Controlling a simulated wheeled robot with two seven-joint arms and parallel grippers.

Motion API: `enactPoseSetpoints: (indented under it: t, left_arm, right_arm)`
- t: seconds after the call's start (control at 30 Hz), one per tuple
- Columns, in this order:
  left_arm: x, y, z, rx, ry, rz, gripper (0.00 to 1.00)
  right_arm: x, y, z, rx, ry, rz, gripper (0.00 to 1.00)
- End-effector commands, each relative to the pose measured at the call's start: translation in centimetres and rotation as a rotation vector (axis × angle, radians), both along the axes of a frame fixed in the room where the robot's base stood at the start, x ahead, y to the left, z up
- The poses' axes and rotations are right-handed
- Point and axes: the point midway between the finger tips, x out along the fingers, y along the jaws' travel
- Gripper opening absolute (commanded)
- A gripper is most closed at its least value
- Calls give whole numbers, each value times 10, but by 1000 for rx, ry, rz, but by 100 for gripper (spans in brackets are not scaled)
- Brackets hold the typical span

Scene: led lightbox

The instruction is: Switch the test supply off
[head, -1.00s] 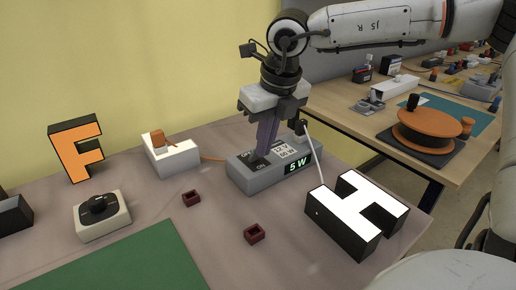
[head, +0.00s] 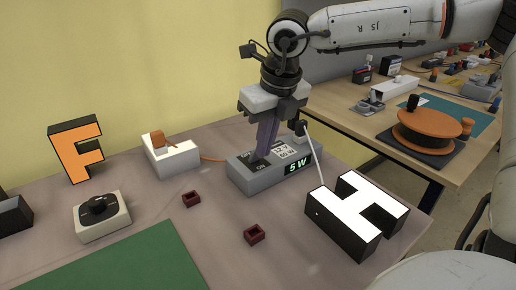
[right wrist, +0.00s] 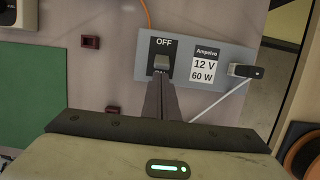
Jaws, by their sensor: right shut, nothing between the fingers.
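The test supply (head: 250,182) is a grey box on the table, with a green display reading "5 W" and a "12 V 60 W" label. Its grey switch (right wrist: 161,62) sits on a dark plate below the word OFF in the right wrist view. My right gripper (head: 263,151) is shut and empty, its fingers pointing down at the switch plate. In the right wrist view its fingertips (right wrist: 160,80) are at the near, ON side of the switch; I cannot tell whether they touch it. The fingers hide part of the plate. My left gripper is not in view.
An orange letter F (head: 76,150) and a dial box (head: 101,216) are farther left.

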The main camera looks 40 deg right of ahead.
Motion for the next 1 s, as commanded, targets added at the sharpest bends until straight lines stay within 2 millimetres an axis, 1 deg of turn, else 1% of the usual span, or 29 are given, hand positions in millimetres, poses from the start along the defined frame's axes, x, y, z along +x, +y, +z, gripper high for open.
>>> enactPoseSetpoints:
  t: [0.57,1.0]
  left_arm:
    - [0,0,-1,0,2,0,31]
    - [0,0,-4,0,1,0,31]
  right_arm:
    - [1,0,0,0,0,0,0]
    - [21,-3,-2,0,4,-1,0]
